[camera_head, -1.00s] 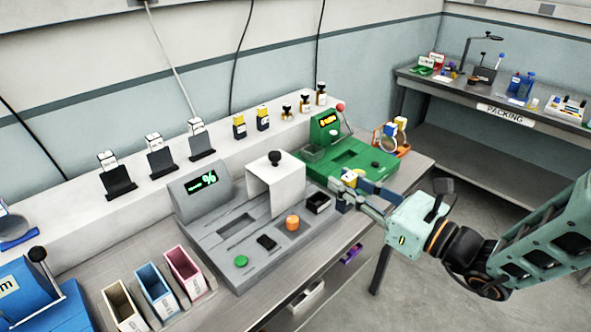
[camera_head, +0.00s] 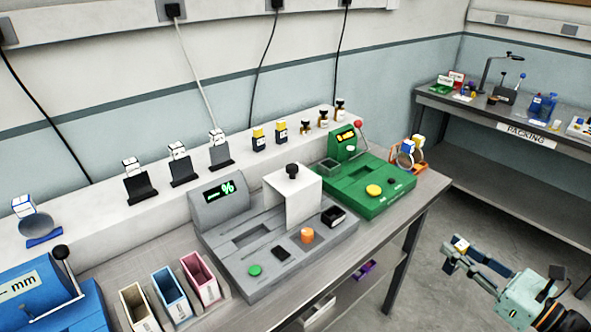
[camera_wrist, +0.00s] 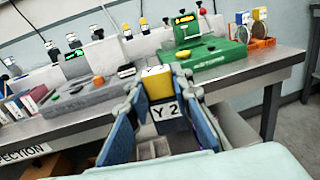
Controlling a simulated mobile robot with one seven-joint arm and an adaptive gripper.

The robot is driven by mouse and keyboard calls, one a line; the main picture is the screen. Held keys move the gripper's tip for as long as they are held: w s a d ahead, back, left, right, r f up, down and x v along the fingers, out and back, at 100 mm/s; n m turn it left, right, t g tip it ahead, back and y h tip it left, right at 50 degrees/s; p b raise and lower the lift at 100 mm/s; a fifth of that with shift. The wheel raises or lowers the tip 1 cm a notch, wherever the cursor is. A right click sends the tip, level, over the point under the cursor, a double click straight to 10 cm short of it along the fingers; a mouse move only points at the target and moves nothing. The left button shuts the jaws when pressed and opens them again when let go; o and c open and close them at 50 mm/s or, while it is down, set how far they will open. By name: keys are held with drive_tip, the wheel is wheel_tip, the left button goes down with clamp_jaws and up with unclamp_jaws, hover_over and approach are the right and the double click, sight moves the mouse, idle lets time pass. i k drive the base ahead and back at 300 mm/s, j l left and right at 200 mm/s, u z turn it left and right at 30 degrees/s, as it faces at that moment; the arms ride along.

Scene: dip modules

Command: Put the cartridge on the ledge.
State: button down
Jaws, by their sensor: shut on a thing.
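The cartridge (camera_wrist: 160,86) is yellow on top with a white label reading "Y 2". My gripper (camera_wrist: 158,106) is shut on it, with a blue finger on each side. In the head view my gripper (camera_head: 457,250) is at the lower right, out over the floor in front of the bench, and the cartridge (camera_head: 462,245) shows small between the fingers. The ledge (camera_head: 95,222) is a long white raised step along the back of the bench. Two similar yellow-topped cartridges (camera_head: 258,139) stand upright on it behind the grey machine.
A grey machine (camera_head: 226,200) with a % display and a green machine (camera_head: 352,205) stand between my gripper and the ledge.

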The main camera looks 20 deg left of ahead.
sight(102, 209)
drive_tip(key=l+u, duration=0.1)
drive_tip(key=u, duration=0.95)
drive_tip(key=k+j, duration=0.05)
